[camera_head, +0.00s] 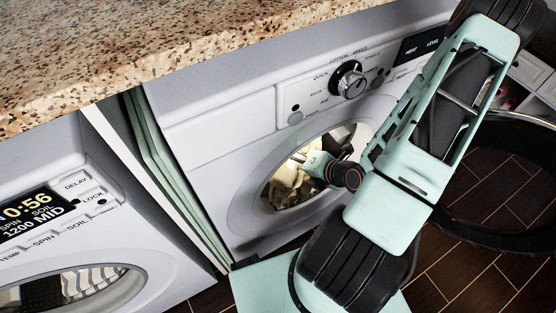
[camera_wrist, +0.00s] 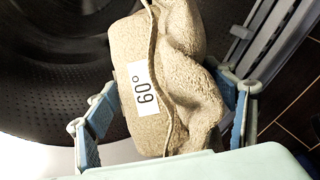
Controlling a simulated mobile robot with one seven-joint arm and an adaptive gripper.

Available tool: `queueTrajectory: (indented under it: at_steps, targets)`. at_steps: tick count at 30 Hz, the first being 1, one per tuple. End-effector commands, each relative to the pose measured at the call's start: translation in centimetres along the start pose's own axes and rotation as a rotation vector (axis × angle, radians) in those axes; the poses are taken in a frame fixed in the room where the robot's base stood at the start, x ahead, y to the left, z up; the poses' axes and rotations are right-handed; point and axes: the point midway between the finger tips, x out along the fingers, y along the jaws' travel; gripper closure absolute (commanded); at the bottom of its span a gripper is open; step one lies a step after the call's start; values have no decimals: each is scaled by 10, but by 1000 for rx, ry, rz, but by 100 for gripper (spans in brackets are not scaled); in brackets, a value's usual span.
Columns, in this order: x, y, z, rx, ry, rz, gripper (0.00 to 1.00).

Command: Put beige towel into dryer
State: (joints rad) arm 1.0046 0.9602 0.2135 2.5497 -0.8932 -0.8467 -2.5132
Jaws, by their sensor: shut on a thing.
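The beige towel (camera_head: 283,183) shows in the dryer's round opening in the head view. In the wrist view the towel (camera_wrist: 185,75) is folded, bulges at one side and carries a white "60°" label. My gripper (camera_head: 314,168) is at the opening, shut on the towel; in the wrist view its blue-padded fingers (camera_wrist: 168,108) sit on both sides of it. The dryer (camera_head: 215,145) is white with a round dial, and its round door (camera_head: 470,231) stands open to the right. A dark perforated drum (camera_wrist: 45,70) lies behind the towel. My arm hides part of the dryer front.
A white washer (camera_head: 120,215) with a lit display stands at the left. Pale green panels (camera_head: 165,175) fill the gap between the machines. A speckled countertop (camera_head: 150,50) overhangs both. The floor (camera_head: 470,275) is dark brown tile.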

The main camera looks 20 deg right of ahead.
Motion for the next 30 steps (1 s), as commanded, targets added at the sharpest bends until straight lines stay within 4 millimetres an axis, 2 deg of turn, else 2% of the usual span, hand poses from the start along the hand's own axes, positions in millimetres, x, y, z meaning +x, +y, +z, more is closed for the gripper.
queueTrajectory:
  at_steps: [11,17,23,27,30]
  targets:
    - [24,-8,14,-5,-5,1,58]
    - [42,-10,29,-5,-5,1,58]
    - [79,-12,64,0,-4,4,58]
    - [109,-27,71,3,-1,2,58]
    - [123,-33,77,2,-1,3,58]
